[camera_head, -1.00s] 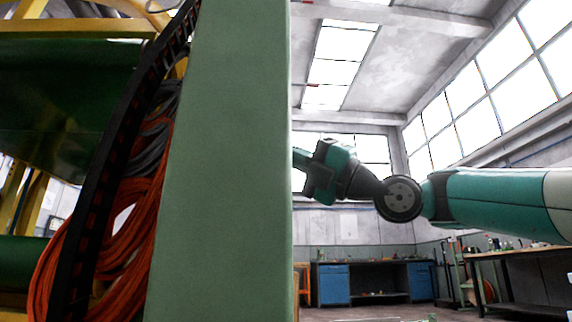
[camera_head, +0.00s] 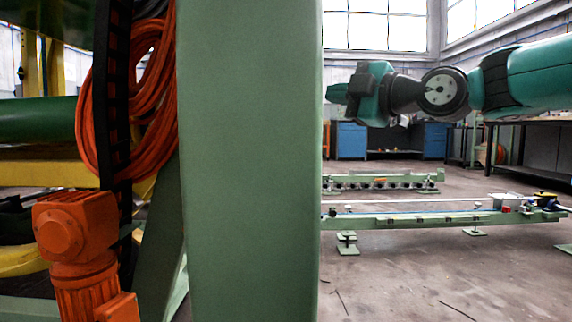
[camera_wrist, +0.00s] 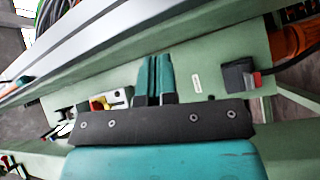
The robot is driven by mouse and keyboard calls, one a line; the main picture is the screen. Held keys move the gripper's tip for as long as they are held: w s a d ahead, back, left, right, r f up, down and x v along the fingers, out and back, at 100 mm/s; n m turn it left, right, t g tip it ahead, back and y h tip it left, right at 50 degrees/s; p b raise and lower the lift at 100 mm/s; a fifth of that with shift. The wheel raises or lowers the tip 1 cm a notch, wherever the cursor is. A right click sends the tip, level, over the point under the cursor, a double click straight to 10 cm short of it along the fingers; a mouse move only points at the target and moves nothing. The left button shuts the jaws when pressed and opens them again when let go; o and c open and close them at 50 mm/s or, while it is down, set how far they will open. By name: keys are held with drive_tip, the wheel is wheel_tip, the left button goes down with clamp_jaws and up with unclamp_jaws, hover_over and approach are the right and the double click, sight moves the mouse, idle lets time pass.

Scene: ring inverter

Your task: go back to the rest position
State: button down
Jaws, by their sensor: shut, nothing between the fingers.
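My gripper (camera_head: 338,93) shows at the upper right of the head view, at the end of my teal arm. It points left, toward the right edge of a tall green post (camera_head: 250,160); the post may hide its tips. In the wrist view the two teal fingers (camera_wrist: 155,75) lie side by side, shut and empty. Behind them is a pale green metal panel (camera_wrist: 205,65). I cannot tell whether the fingers touch it.
The panel bears a yellow-and-red switch (camera_wrist: 102,103) and a black box (camera_wrist: 238,76). In the head view, an orange motor (camera_head: 75,245) and orange cables (camera_head: 150,110) are left of the post. A low green rail (camera_head: 420,219) stands on the right. Open floor (camera_head: 450,275) lies before it.

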drive_tip(key=s+d+f+m+g+h, duration=0.1)
drive_tip(key=d+f+m+h, duration=0.2)
drive_tip(key=f+m, duration=0.35)
drive_tip(key=s+d+f+m+g+h, duration=0.2)
drive_tip(key=d+f+m+h, duration=0.15)
drive_tip(key=f, duration=0.65)
drive_tip(key=s+d+f+m+g+h, duration=0.1)
drive_tip(key=d+f+m+h, duration=0.25)
drive_tip(key=f, duration=0.55)
drive_tip(key=s+d+f+m+g+h, duration=0.25)
drive_tip(key=s+d+f+m, duration=0.25)
drive_tip(key=s+f, duration=0.25)
drive_tip(key=s+d+f+m+g+h, duration=0.1)
drive_tip(key=s+d+f+m+g, duration=0.35)
drive_tip(key=s+f, duration=0.35)
drive_tip(key=s+a+r+n+g+y+p, duration=0.15)
drive_tip(key=s+a+r+p, duration=0.3)
drive_tip(key=r+p, duration=0.7)
drive_tip(key=s+a+r+n+y+p, duration=0.1)
drive_tip(key=s+a+r+n+p, duration=0.3)
drive_tip(key=r+p, duration=0.8)
drive_tip(key=s+a+r+n+g+y+p, duration=0.15)
drive_tip(key=s+a+r+p, duration=0.4)
drive_tip(key=r, duration=1.05)
wheel_tip(320, 180, up, 35)
drive_tip(key=w+m+t+p, duration=0.1)
drive_tip(key=p, duration=3.6)
drive_tip(key=shift+w+r, duration=0.2)
drive_tip(key=shift+w, duration=0.05)
drive_tip(key=shift+a, duration=0.1)
